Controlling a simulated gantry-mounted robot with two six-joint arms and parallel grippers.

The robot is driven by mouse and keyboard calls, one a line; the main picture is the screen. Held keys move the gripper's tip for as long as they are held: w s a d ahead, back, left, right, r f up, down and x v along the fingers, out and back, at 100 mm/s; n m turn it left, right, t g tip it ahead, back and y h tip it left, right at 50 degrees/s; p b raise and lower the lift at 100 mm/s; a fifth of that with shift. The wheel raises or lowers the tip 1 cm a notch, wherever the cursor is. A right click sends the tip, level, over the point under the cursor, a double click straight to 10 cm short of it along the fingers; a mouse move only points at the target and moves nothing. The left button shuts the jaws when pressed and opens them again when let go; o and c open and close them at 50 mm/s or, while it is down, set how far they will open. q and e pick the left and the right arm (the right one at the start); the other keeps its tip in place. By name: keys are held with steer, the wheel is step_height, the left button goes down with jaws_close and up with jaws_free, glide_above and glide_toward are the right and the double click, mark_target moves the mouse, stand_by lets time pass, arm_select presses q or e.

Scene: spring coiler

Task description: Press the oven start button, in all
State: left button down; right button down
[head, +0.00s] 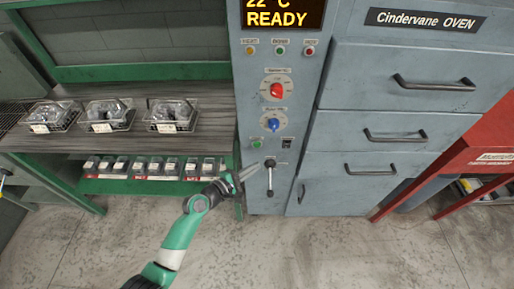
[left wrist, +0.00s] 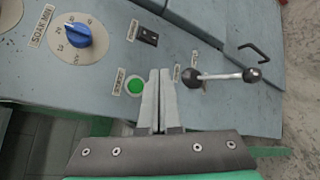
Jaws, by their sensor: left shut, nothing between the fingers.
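The green start button (left wrist: 135,86) sits on the grey oven panel, just left of my fingertips in the left wrist view. It also shows in the head view (head: 256,144), below the blue dial. My left gripper (head: 241,178) is shut and empty, in front of the lower panel in the head view. In the left wrist view its fingers (left wrist: 159,75) point at the panel between the button and a black-knobbed lever (left wrist: 225,76). I cannot tell whether the fingertips touch the panel. My right gripper is not in view.
A blue dial (head: 272,125), a red dial (head: 277,90) and a black switch (head: 286,144) are on the panel. The display (head: 284,14) reads 22 C READY. Oven drawers (head: 398,80) are at right. Wire baskets (head: 172,115) stand on a bench at left.

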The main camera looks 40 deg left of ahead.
mark_target(257, 145)
arm_select(q)
steer(key=shift+w+a+b, duration=1.6)
steer(key=shift+w+a, duration=0.45)
steer(key=shift+w, duration=0.1)
steer(key=shift+w, duration=0.1)
stand_by(0.3)
steer(key=shift+w+a, duration=0.2)
steer(key=shift+a, duration=0.1)
